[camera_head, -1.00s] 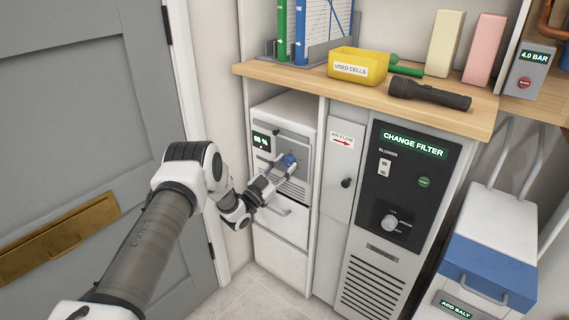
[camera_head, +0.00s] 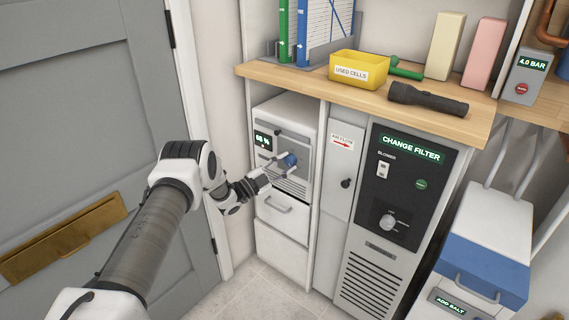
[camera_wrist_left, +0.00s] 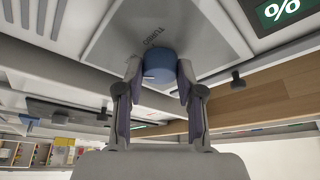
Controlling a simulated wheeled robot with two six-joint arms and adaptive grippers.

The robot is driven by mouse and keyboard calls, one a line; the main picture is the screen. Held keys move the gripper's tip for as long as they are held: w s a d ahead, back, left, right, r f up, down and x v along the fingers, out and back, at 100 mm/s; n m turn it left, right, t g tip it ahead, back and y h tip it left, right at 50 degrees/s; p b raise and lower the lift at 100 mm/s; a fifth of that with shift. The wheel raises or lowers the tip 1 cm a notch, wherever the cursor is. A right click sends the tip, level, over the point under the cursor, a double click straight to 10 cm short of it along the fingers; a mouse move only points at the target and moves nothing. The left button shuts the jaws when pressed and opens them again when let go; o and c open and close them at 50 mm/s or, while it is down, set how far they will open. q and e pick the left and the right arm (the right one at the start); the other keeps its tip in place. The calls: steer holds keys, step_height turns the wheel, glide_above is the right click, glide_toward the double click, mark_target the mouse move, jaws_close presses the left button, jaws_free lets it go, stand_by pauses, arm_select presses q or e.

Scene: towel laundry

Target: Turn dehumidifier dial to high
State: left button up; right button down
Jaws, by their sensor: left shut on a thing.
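The dehumidifier (camera_head: 296,118) is a white unit standing in the cabinet bay under the wooden shelf, with a small lit percent display (camera_head: 262,141) on its grey front. Its blue dial (camera_head: 290,160) is at the right of that panel. My left gripper (camera_head: 284,163) reaches it from the left. In the left wrist view the blue dial (camera_wrist_left: 160,66) sits between the two fingertips of my left gripper (camera_wrist_left: 160,80), which is shut on it. My right gripper is in neither view.
A blower cabinet (camera_head: 409,190) with its own knob stands to the right. The wooden shelf (camera_head: 370,98) overhangs the dehumidifier and holds a yellow bin (camera_head: 358,70) and a flashlight (camera_head: 428,98). A grey door (camera_head: 75,120) is at the left.

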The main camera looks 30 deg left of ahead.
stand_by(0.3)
arm_select(q)
steer(key=o, duration=1.1)
steer(key=shift+o, duration=0.2)
steer(key=shift+s, duration=0.1)
steer(key=v, duration=1.1)
steer(key=shift+s+f, duration=0.25)
steer(key=shift+s, duration=0.1)
steer(key=shift+a, duration=0.2)
